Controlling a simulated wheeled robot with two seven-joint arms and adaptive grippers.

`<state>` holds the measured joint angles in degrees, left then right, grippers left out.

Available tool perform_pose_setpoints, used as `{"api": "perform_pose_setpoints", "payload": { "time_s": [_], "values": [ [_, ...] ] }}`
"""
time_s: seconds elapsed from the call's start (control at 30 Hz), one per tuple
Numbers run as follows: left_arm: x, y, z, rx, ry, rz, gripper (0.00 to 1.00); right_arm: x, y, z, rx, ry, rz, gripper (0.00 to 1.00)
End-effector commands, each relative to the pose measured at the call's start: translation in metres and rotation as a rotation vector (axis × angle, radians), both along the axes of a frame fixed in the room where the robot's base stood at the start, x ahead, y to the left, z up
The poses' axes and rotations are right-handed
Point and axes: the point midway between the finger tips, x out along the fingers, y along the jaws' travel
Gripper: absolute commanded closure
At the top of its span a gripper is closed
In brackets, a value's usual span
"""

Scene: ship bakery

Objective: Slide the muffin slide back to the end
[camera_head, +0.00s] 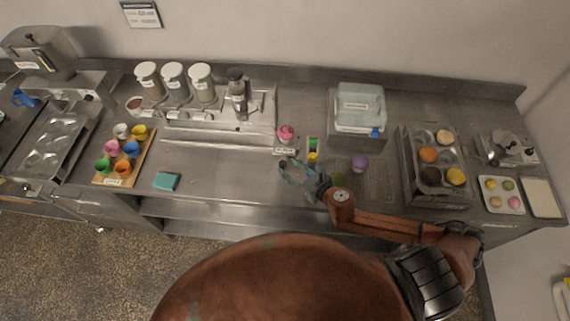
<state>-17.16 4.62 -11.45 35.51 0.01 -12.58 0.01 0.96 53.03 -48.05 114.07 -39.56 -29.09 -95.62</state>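My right gripper (289,168) reaches in from the right over the counter front. Its fingers look spread, with nothing visible between them. A pink-topped muffin (286,132) stands just behind it, above a small white label (285,152). A long metal rail (215,138) runs left from near the muffin. I cannot tell for sure which part is the muffin slide, or whether the gripper touches anything. My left gripper is not in view.
Small coloured cups (131,148) stand on a wooden board at left, beside a metal muffin tin (55,145). A teal block (166,181) lies near the front edge. The counter's front middle is clear.

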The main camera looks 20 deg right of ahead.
Motion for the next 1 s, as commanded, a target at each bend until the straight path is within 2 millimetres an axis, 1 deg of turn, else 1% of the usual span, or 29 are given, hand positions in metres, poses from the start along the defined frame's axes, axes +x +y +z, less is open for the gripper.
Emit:
{"api": "perform_pose_setpoints", "payload": {
  "time_s": [0.03, 0.2, 0.4, 0.57, 1.0],
  "values": [
    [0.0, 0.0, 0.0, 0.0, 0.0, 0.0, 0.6, -0.011, -0.005, 0.004, -0.001, 0.003, 0.0, 0.6],
    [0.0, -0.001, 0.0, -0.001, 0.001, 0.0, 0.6, -0.04, -0.015, 0.017, -0.001, 0.004, 0.0, 0.6],
    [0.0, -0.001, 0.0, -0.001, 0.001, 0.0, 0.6, -0.06, -0.022, 0.026, 0.0, 0.002, -0.001, 0.6],
    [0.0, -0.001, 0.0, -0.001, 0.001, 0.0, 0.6, -0.065, -0.024, 0.029, 0.001, 0.0, -0.001, 0.6],
    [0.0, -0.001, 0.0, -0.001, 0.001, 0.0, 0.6, -0.064, -0.024, 0.029, 0.001, 0.0, -0.001, 0.6]
  ]
}}
